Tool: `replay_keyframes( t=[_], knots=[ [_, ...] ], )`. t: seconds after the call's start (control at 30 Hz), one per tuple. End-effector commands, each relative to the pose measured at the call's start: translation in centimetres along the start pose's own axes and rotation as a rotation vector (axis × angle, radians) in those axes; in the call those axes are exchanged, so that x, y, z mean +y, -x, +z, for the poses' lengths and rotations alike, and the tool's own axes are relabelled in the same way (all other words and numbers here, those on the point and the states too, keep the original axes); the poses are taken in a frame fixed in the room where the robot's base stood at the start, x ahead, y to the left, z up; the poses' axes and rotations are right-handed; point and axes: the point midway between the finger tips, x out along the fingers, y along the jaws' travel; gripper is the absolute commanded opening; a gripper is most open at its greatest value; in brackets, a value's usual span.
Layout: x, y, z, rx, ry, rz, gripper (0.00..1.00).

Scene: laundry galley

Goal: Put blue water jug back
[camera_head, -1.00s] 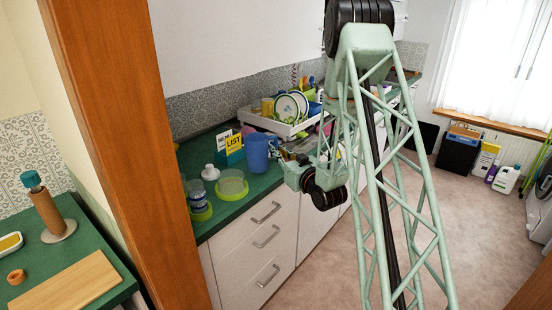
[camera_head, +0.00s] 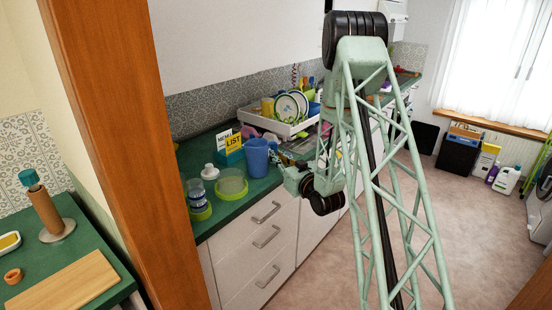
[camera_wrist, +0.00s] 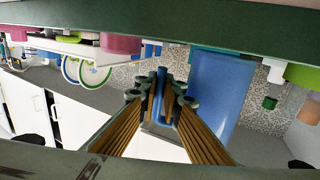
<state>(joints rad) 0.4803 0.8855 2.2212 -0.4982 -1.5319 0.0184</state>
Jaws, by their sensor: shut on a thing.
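The blue water jug (camera_head: 257,160) is upright at the counter's front edge, right of the clear lime-based container and in front of the dish rack. I cannot tell whether its base touches the counter. My gripper (camera_head: 279,160) is at the jug's right side. In the wrist view the jug's blue body (camera_wrist: 220,85) is just right of my fingers. My gripper (camera_wrist: 160,98) is shut on the jug's handle (camera_wrist: 161,80), which shows between the fingers. The wrist picture looks upside down.
A yellow-and-white menu sign (camera_head: 233,142) stands behind the jug. A clear lime-based container (camera_head: 231,185), a white bottle (camera_head: 210,172) and stacked clear cups (camera_head: 196,194) stand to its left. A white dish rack (camera_head: 272,122) with plates is behind. Green counter (camera_head: 228,207) is bare in front of the container.

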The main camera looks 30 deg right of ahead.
Motion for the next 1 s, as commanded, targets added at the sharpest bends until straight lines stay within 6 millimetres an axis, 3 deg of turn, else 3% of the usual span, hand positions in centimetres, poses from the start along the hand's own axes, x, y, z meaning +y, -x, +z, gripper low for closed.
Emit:
replay_keyframes(
  t=[0.57, 0.6, 0.73, 1.0],
  knots=[
    [0.01, -0.02, 0.48, 0.002, 0.0, 0.0, 0.0],
    [0.0, -0.01, 0.48, 0.001, 0.0, 0.0, 0.1],
    [0.0, -0.01, 0.44, 0.001, 0.0, 0.0, 0.21],
    [0.0, -0.01, 0.43, 0.001, 0.0, 0.0, 0.21]
  ],
)
